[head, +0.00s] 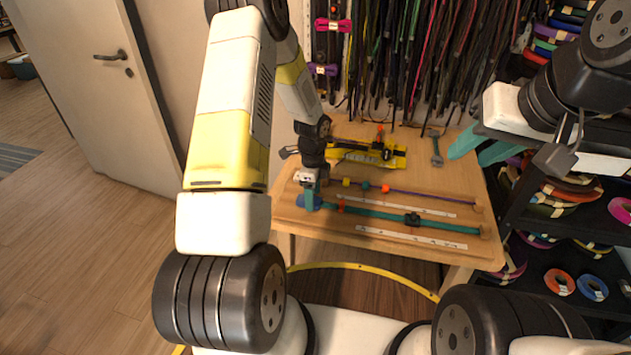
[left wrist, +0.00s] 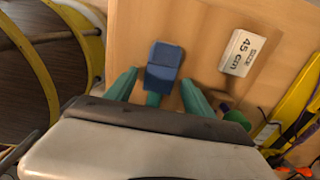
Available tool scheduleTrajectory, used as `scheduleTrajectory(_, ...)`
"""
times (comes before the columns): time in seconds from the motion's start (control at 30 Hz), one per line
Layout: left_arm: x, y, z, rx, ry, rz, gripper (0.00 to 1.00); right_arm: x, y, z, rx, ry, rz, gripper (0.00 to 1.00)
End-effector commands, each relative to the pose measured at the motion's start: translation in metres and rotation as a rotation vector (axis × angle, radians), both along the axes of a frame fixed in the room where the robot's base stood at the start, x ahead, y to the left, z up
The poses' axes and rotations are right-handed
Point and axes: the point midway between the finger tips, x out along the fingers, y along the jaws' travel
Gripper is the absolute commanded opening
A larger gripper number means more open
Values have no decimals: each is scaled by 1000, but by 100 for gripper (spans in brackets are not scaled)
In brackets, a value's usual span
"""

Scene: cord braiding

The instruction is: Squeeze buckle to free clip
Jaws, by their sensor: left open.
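A teal strap (head: 375,214) lies along the front board. A black buckle (head: 412,219) sits on it right of the middle. A blue clip-like block (left wrist: 165,66) is at the strap's left end; in the head view it shows beside my left fingers (head: 301,202). My left gripper (head: 310,190) points down at this block. In the left wrist view its teal fingers stand apart, one on each side of the block, with gaps visible. My right gripper (head: 470,155) is raised above the table's right side, its teal fingers apart and nothing between them.
A purple cord (head: 430,196) with coloured beads runs behind the strap. White ruler strips lie beside both. A yellow tray (head: 365,152) and a grey wrench-like tool (head: 436,150) are at the back. Cords hang on the wall. A shelf (head: 570,215) with coloured rolls stands right.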

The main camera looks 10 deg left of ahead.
Motion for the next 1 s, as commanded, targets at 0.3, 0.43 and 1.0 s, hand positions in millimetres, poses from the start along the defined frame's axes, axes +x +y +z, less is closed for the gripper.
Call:
scheduleTrajectory(0.3, 0, 1, 23, 0, 1, 1, 62, 0, 0, 0, 0, 0, 0, 36)
scheduleTrajectory(0.43, 0, 0, 32, 0, -1, 1, 62, 0, 0, 0, 0, 0, 0, 36)
scheduleTrajectory(1.0, 0, 0, 62, 0, 1, 0, 62, 0, 0, 0, 0, 0, 0, 36)
